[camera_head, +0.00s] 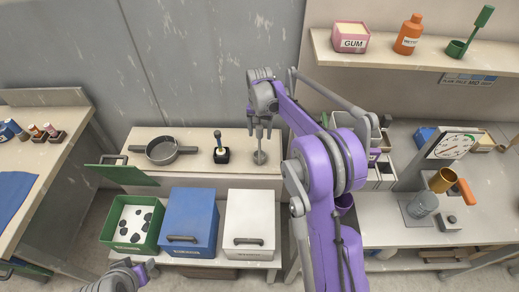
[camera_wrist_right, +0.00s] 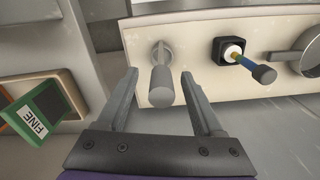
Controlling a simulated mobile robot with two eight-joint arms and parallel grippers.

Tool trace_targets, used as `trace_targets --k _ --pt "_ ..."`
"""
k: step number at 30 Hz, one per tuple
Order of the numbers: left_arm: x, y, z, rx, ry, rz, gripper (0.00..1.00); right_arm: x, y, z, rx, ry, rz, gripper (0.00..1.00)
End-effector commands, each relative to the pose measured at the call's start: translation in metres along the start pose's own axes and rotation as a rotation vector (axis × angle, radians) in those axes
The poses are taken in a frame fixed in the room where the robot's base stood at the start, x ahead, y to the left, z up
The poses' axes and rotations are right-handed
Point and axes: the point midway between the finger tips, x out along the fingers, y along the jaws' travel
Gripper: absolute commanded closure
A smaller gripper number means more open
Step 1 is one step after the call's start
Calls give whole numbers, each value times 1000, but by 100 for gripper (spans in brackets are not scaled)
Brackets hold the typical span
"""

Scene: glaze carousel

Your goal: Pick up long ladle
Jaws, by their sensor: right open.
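A grey upright thing with a thick cylindrical handle, which looks like the long ladle (camera_head: 260,157), stands at the right end of the cream back bench. In the right wrist view its handle (camera_wrist_right: 161,87) points toward the camera, between and beyond the fingertips. In the wrist view the right gripper (camera_wrist_right: 158,82) is open, one finger on each side of the handle, with gaps visible. Only a grey and purple part of my left arm shows at lower left; its fingers are not seen.
A black holder with a brush-like tool (camera_head: 221,154) and a grey pan (camera_head: 162,150) stand left of the ladle. Below are a green bin (camera_head: 108,232), a blue box (camera_head: 189,222) and a white box (camera_head: 250,222). A shelf (camera_head: 420,59) and scale (camera_head: 455,145) are at right.

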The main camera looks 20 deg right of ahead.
Motion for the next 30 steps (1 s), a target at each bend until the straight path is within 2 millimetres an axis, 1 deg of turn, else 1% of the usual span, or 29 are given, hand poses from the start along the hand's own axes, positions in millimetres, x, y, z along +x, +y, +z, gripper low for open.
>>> trace_targets --k 3,6,14,15,17,18,20,21,25,26,30 --pt "-1 0 -2 0 2 0 50 17 -1 -1 0 0 0 32" --pt "-1 0 -2 0 2 0 50 26 -1 0 0 0 0 32" --pt "-1 0 -2 0 1 0 50 28 -1 0 0 0 0 32" --pt "-1 0 -2 0 1 0 50 28 -1 0 0 0 0 39" --pt "-1 0 -2 0 1 0 50 28 -1 0 0 0 0 50" --pt "-1 0 -2 0 1 0 50 28 -1 0 0 0 0 57" --pt "-1 0 -2 0 1 0 50 28 -1 0 0 0 0 68" --pt "-1 0 -2 0 1 0 50 28 -1 0 0 0 0 75" --pt "-1 0 -2 0 1 0 50 28 -1 0 0 0 0 98" --pt "-1 0 -2 0 1 0 50 28 -1 0 0 0 0 100" --pt "-1 0 -2 0 1 0 50 28 -1 0 0 0 0 100"
